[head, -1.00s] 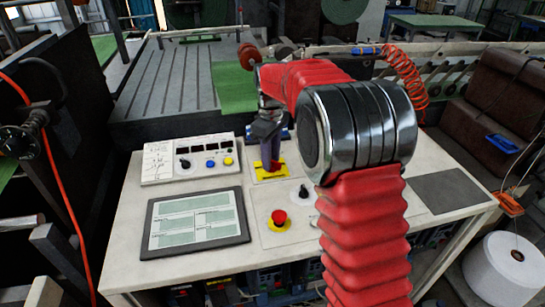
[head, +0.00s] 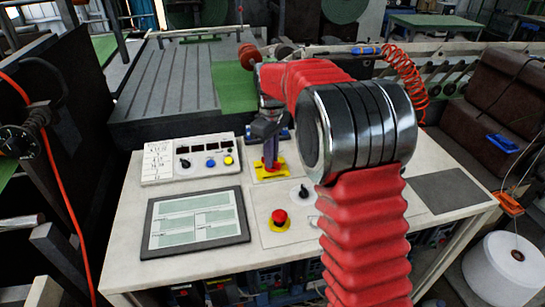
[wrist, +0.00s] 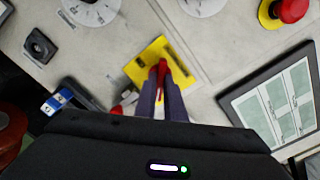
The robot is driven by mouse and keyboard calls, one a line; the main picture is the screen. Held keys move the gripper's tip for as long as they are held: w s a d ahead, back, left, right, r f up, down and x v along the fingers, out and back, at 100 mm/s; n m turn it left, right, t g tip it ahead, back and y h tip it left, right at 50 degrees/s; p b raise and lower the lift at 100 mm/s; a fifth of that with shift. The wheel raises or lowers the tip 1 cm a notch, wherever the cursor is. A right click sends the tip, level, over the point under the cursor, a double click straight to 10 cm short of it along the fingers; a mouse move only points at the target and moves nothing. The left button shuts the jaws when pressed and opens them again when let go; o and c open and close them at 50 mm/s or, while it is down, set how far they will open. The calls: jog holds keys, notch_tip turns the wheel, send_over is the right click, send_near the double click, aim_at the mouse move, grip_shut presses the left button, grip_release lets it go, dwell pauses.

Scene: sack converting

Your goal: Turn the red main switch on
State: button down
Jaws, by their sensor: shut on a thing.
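The red main switch has a red handle (wrist: 162,69) on a yellow plate (wrist: 143,66) in the wrist view. The handle stands at a slant to the plate's edges. In the head view the yellow plate (head: 261,174) lies on the console top behind the red emergency button. My gripper (wrist: 162,88) points down at the plate with its two purple-grey fingers shut on the red handle. The fingers hide part of the handle, and in the head view (head: 270,163) most of it is covered.
A red mushroom button (head: 279,216) on a yellow base and a black rotary knob (head: 304,191) sit close in front of the switch. A tablet-like panel (head: 196,222) lies left, and a control box (head: 188,158) with small displays stands behind it.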

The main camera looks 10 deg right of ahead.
jog(key=m, duration=1)
jog(key=shift+m, duration=0.4)
jog(key=m, duration=0.6)
jog(key=shift+w+m, duration=0.1)
jog(key=shift+m, duration=0.3)
jog(key=shift+r, duration=0.1)
jog(key=c, duration=1.8)
grip_release()
jog(key=shift+c, duration=0.2)
notch_tip(320, 180, up, 14)
jog(key=shift+f, duration=0.2)
